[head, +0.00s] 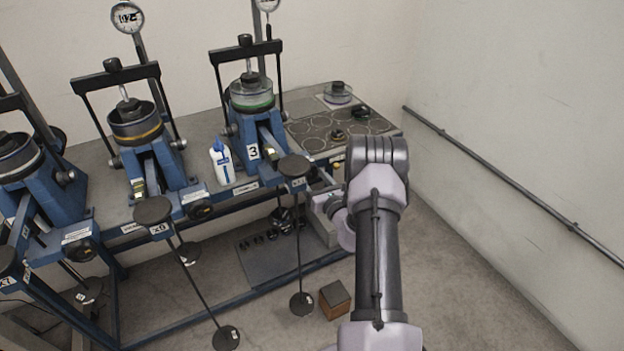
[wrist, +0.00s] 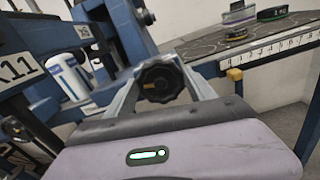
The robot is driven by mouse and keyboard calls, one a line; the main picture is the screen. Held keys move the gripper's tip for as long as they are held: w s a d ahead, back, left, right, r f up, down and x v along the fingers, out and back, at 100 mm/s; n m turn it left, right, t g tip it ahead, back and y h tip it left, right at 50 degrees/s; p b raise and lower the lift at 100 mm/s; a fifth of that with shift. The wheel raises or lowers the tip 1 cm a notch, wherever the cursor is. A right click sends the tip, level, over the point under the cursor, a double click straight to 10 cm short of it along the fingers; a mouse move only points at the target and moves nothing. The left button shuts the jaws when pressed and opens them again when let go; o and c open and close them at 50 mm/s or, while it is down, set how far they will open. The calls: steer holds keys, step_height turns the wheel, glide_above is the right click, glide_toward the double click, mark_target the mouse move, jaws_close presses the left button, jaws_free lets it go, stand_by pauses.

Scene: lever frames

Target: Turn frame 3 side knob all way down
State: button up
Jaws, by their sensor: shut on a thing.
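Frame 3 is the blue lever frame with the "3" label (head: 253,152), right of the other frames in the head view. A black lobed knob (wrist: 158,86) shows in the wrist view, with its face toward the camera. My gripper (wrist: 163,68) has one grey finger on each side of the knob and is shut on it. In the head view my gripper (head: 322,198) is at the front right of frame 3, partly behind my arm. I cannot make out the knob there.
A white bottle (head: 221,162) stands left of frame 3. A brown block (head: 335,299) is on the floor. The right wall carries a rail (head: 500,178).

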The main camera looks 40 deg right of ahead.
steer(key=o, duration=1.4)
steer(key=shift+s, duration=0.1)
steer(key=p+v, duration=0.3)
steer(key=v, duration=1.4)
steer(key=shift+s+a, duration=0.1)
steer(key=shift+a, duration=0.05)
